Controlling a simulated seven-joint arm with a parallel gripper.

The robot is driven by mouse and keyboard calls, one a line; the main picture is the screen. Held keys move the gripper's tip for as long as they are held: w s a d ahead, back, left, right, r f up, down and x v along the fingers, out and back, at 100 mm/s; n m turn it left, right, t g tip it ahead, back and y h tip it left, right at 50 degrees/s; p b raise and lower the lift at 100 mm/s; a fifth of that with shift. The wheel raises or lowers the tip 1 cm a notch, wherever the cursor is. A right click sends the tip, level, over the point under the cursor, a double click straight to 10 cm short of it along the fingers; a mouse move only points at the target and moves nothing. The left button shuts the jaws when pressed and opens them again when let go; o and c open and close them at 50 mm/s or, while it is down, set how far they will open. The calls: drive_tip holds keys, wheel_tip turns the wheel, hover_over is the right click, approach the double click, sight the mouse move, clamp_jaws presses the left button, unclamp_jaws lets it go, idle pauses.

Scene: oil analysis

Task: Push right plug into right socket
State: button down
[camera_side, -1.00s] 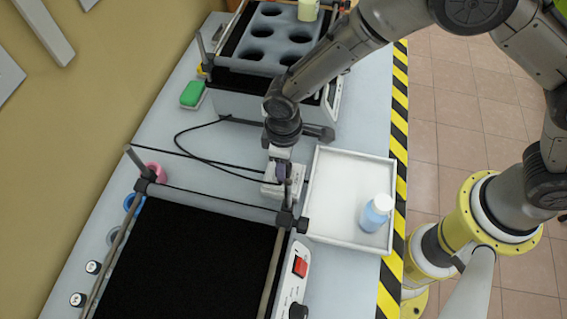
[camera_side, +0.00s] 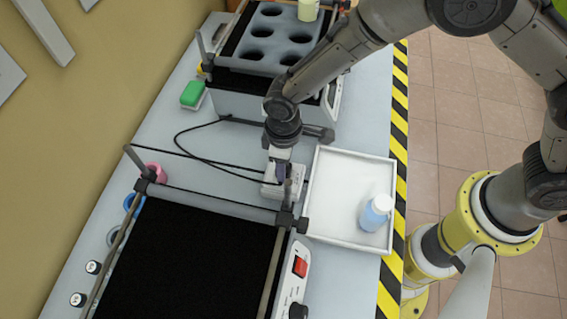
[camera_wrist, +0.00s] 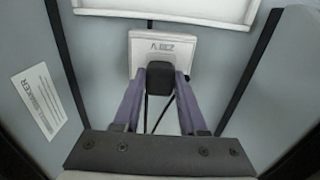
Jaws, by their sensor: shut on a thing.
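My gripper (camera_wrist: 160,92) has purple fingers shut on a black plug (camera_wrist: 160,76), with dark cable hanging below it in the wrist view. The plug is over the lower part of a pale socket block (camera_wrist: 162,45) with lettering on it. In the side view my gripper (camera_side: 281,172) points down at the white socket block (camera_side: 270,189) on the bench. The plug covers the socket holes, so I cannot tell how deep it sits. The other plug and socket cannot be made out clearly.
A white tray (camera_side: 335,165) with a blue bottle (camera_side: 376,212) stands right of the block. A black-topped device (camera_side: 190,262) with a metal rail is in front. A grey device with round wells (camera_side: 268,45) stands behind. Black cables (camera_side: 195,150) lie on the bench to the left.

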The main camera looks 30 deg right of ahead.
drive_tip(key=shift+f, duration=0.5)
drive_tip(key=shift+c, duration=1.9)
unclamp_jaws()
wheel_tip(320, 180, up, 14)
drive_tip(key=shift+f, duration=0.1)
